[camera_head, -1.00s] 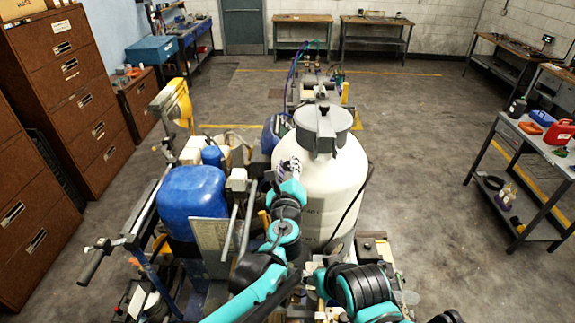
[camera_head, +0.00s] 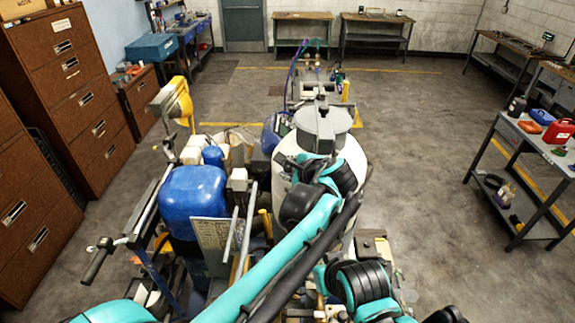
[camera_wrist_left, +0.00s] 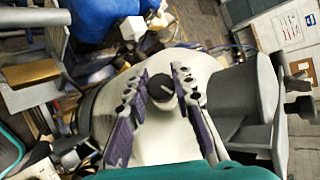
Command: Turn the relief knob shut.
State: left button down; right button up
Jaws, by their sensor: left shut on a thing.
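The relief knob (camera_wrist_left: 160,88) is a small dark round knob with a light line on its face, on the shoulder of the white tank (camera_wrist_left: 165,138). My left gripper (camera_wrist_left: 163,80) is shut on the knob in the left wrist view, one purple-sided finger on each side of it. In the head view the tank (camera_head: 287,150) stands in the middle with a grey lid on top. My left arm crosses in front of it there, and the knob and left fingertips are hidden. My right gripper is not in view; only part of the right arm shows.
A blue tank (camera_head: 193,195) and a handlebar grip (camera_head: 97,262) are left of the white tank. The tank's grey lid (camera_wrist_left: 240,95) is close to the fingers' right. A cart (camera_head: 530,150) stands at the right, with open floor (camera_head: 430,170) between.

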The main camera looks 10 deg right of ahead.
pick_arm(q)
jog(key=n+g+p, duration=0.1)
jog(key=n+g, duration=0.2)
jog(key=shift+r+y, duration=0.1)
jog(key=shift+y, duration=0.3)
jog(key=shift+n+g+p, duration=0.6)
jog(key=shift+n+g, duration=0.4)
jog(key=shift+g, duration=0.1)
jog(key=shift+s, duration=0.1)
jog(key=c, duration=1.3)
grip_release()
jog(key=shift+o, duration=0.2)
jog(key=shift+a, duration=0.1)
jog(key=v, duration=1.1)
jog(key=shift+s+r, duration=0.2)
jog(key=shift+r, duration=0.15)
